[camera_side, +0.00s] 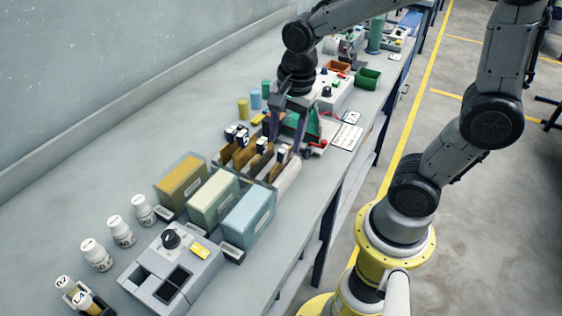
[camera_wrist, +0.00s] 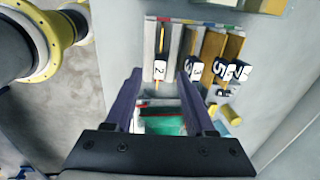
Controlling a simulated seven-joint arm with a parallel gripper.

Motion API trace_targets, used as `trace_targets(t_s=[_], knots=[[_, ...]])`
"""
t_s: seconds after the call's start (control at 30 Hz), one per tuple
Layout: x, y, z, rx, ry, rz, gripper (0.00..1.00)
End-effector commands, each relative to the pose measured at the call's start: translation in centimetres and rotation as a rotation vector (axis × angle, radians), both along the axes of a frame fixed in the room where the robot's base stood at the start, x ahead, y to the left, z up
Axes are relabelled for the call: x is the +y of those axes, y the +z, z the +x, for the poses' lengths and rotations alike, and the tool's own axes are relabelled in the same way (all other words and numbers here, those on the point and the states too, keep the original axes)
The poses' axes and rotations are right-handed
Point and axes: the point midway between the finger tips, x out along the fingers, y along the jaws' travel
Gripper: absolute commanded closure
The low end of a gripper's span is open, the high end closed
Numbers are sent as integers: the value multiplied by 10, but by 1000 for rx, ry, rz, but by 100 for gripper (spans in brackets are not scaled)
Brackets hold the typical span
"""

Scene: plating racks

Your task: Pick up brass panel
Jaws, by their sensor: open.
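Several upright brown to gold panels stand in a rack in the middle of the bench; I cannot tell for sure which one is brass. In the side view a brownish panel (camera_side: 243,157) stands there, and gold-brown panels (camera_wrist: 212,45) show in the wrist view, with black-and-white number tags on their ends. My gripper (camera_side: 291,143) is open at the rack's far end. In the wrist view its fingertips (camera_wrist: 160,75) lie on either side of the tag numbered 2 (camera_wrist: 161,70). Whether they are above or around that panel is unclear. Nothing is held.
Three tanks, yellow (camera_side: 181,182), green (camera_side: 213,198) and blue (camera_side: 249,215), stand nearer the camera. A green block (camera_side: 298,124) sits behind my gripper. Bare bench lies along the wall.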

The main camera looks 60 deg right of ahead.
Motion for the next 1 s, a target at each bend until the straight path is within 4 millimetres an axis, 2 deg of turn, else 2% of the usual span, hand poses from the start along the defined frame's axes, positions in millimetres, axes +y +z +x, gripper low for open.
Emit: trace_targets(t_s=[0.33,0.67,0.9,1.0], knots=[[1,-44,4,6,0,0,45],[1,-51,6,0,0,0,45],[1,-51,6,1,0,0,86],[1,-51,6,1,0,0,100]])
